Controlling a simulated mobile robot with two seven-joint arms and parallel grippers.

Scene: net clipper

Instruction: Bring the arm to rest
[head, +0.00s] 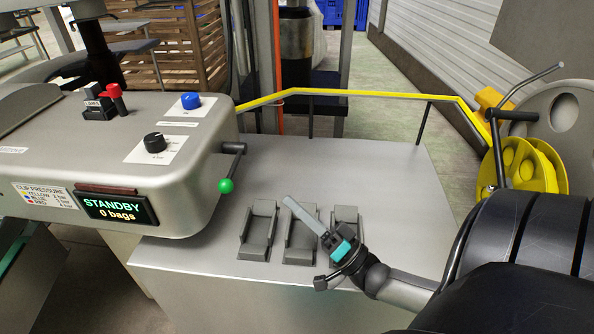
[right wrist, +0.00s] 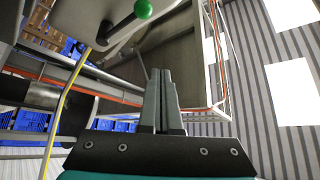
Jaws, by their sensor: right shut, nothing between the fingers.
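My right gripper (head: 305,212) reaches in from the right in the head view, above the grey machine top and in front of the holders. Its fingers are together and hold nothing; the right wrist view also shows the closed fingers (right wrist: 160,100). The green-knobbed lever (head: 226,185) sticks out from the machine's side, left of the gripper and apart from it. It shows at the top of the right wrist view (right wrist: 143,9). The display (head: 117,208) reads STANDBY, 0 bags. My left gripper is not in view.
Grey holders (head: 258,228) stand on the machine top (head: 400,165) close below the right gripper. A yellow rail (head: 350,94) runs along the back edge. A yellow reel (head: 525,165) stands at the right. A blue button (head: 191,101), black knob (head: 154,142) and red-topped switch (head: 113,91) sit on the left housing.

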